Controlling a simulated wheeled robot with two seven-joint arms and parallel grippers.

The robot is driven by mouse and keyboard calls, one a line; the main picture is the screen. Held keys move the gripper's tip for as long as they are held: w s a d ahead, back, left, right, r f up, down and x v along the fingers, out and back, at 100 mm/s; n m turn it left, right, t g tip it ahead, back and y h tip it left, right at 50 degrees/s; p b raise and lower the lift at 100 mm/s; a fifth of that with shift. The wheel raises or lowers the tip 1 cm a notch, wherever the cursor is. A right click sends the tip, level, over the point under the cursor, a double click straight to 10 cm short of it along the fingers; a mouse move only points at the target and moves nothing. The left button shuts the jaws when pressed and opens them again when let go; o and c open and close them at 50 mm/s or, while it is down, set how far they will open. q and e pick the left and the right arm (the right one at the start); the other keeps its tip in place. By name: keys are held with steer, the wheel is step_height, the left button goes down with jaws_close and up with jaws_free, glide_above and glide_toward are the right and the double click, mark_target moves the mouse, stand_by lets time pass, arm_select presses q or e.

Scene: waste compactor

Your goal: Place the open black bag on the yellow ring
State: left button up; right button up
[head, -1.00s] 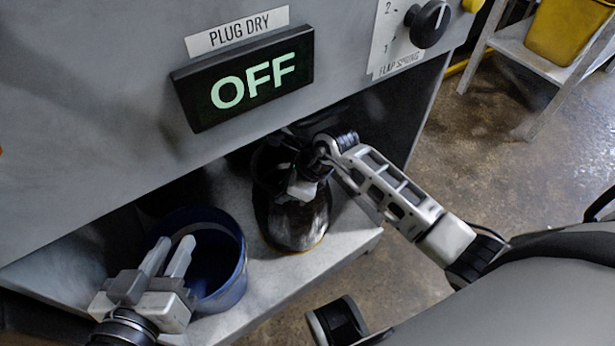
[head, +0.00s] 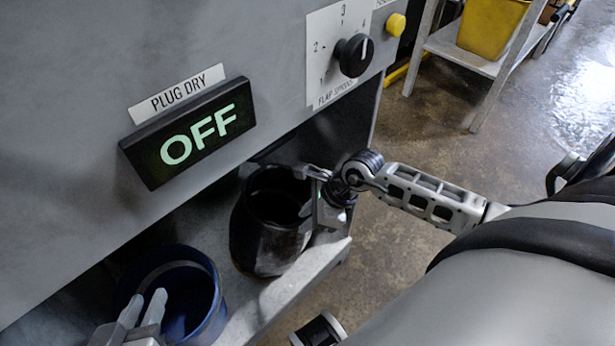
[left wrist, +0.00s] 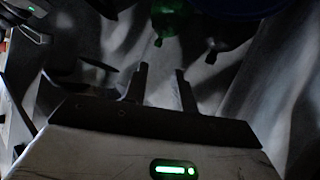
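The open black bag (head: 262,243) stands upright on the grey shelf under the machine, its dark mouth facing up. No yellow ring shows clearly now; the bag's base is partly out of sight. My right gripper (head: 312,195) is at the right side of the bag's rim, touching or very close to it; whether its fingers pinch the rim I cannot tell. My left gripper (head: 142,308) is in front of the blue bucket, left of the bag, with its two fingers apart and nothing between them. Those fingers also show apart in the left wrist view (left wrist: 161,88).
The blue bucket (head: 214,322) stands on the shelf (head: 300,268) left of the bag. The machine front with the OFF display (head: 190,133) and a black knob (head: 354,55) overhangs them. A yellow bin (head: 490,28) stands on a rack at the back right.

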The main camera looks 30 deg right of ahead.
steer(key=o, duration=1.6)
arm_select(q)
steer(key=shift+d, duration=0.1)
arm_select(e)
steer(key=shift+o, duration=0.2)
arm_select(q)
steer(key=g+p, duration=0.1)
steer(key=p, duration=0.1)
steer(key=s+a+f+g+y+p, duration=0.1)
steer(key=p, duration=0.2)
steer(key=shift+s+a+f, duration=0.1)
steer(key=shift+a, duration=0.2)
arm_select(e)
steer(key=v, duration=1.6)
steer(key=shift+a+f, duration=0.1)
